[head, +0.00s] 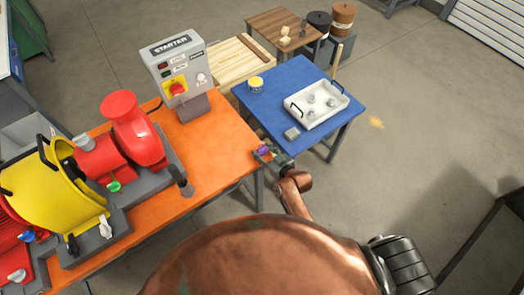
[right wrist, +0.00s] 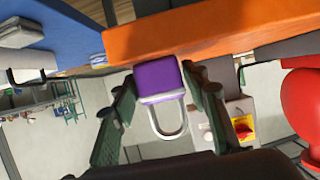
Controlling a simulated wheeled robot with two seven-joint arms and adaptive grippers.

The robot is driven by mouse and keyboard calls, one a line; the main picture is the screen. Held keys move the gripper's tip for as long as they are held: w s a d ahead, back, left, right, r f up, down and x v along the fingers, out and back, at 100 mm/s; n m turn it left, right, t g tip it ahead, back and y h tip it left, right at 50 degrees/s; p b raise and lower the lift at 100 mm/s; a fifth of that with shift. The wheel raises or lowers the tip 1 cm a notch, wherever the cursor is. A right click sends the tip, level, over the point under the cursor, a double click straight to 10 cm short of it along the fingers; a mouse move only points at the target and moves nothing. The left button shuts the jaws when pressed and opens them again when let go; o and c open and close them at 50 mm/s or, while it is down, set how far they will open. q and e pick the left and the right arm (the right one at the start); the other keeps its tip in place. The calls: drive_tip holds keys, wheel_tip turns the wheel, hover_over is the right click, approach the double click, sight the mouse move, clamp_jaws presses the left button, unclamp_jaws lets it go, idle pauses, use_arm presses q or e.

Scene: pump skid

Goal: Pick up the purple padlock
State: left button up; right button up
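The purple padlock (head: 264,150) is at the right edge of the orange table (head: 213,140). In the right wrist view the padlock (right wrist: 157,77) shows a purple body and a pale shackle pointing back towards my palm. My right gripper (head: 269,154) reaches the padlock from the table's right side. In the right wrist view its two dark green fingers (right wrist: 159,76) lie along both sides of the body, with no clear gap, so it looks shut on the padlock. I cannot tell whether the padlock still touches the table. My left gripper is not in view.
A grey starter box (head: 176,72) and a red and yellow pump (head: 130,130) stand on the orange table. A blue table (head: 272,92) behind holds a white tray (head: 316,105), a yellow tin (head: 255,83) and a grey block (head: 292,133).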

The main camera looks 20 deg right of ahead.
sight(262, 149)
drive_tip(key=c, duration=0.9)
drive_tip(key=shift+r, duration=0.1)
drive_tip(key=shift+r, duration=0.25)
wheel_tip(262, 149, up, 2)
drive_tip(key=shift+r, duration=0.2)
drive_tip(key=s+a+r, duration=0.1)
drive_tip(key=s+r, duration=0.2)
drive_tip(key=s, duration=0.1)
drive_tip(key=s+a+r, duration=0.2)
drive_tip(key=s+r, duration=0.1)
drive_tip(key=s, duration=0.1)
drive_tip(key=s+a+r, duration=0.2)
drive_tip(key=s+r, duration=0.2)
drive_tip(key=s, duration=0.1)
drive_tip(key=shift+a, duration=0.1)
